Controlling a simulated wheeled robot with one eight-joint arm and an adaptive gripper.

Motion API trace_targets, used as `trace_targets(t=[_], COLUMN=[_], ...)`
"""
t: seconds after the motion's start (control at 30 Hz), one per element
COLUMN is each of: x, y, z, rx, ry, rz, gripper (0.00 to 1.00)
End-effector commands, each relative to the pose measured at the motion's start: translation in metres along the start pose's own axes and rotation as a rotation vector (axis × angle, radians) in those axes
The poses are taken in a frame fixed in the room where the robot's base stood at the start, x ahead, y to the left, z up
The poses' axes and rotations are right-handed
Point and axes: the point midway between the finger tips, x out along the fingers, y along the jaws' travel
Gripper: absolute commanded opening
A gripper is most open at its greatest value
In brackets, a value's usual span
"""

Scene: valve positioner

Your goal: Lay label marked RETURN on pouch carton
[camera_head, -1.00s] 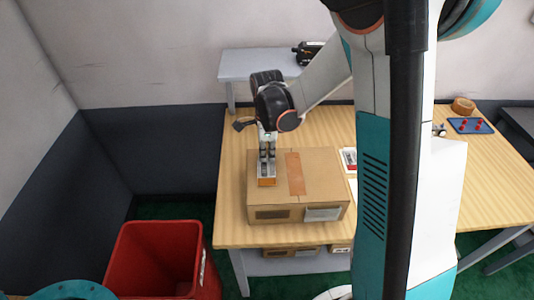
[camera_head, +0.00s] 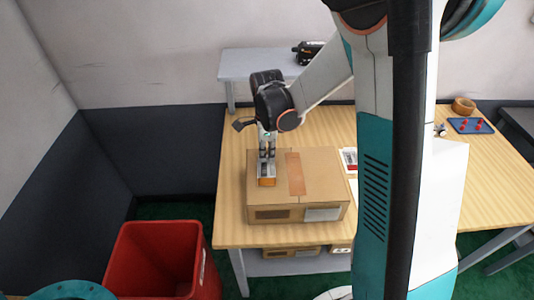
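A small label (camera_head: 267,176), pale with an orange end, is at the left part of the top of the brown carton (camera_head: 332,187). It looks flat on the carton, but its print is too small to read. My gripper (camera_head: 267,156) points down at the label's far end, over the carton top. Its dark fingertips are very small here, so I cannot tell how far apart they are or whether they touch the label.
A brown tape strip (camera_head: 295,173) runs across the carton top. The wooden table (camera_head: 231,205) bears the carton. A red bin (camera_head: 155,262) stands at the front left. A blue tray with red pieces (camera_head: 470,126) and a tape roll (camera_head: 464,105) lie at the right. My arm hides the table's middle.

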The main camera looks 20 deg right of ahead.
Motion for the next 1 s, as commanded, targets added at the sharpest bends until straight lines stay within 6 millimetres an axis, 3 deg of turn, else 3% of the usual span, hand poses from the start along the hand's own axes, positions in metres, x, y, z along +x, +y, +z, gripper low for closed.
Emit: trace_targets(t=[0.47, 0.6, 1.0], x=[0.0032, 0.0032, -0.0011], y=[0.0000, 0.0000, 0.0000], z=[0.0000, 0.0000, 0.0000], rx=[0.000, 0.000, 0.000], ry=[0.000, 0.000, 0.000], rz=[0.000, 0.000, 0.000], gripper=[0.00, 0.28, 0.28])
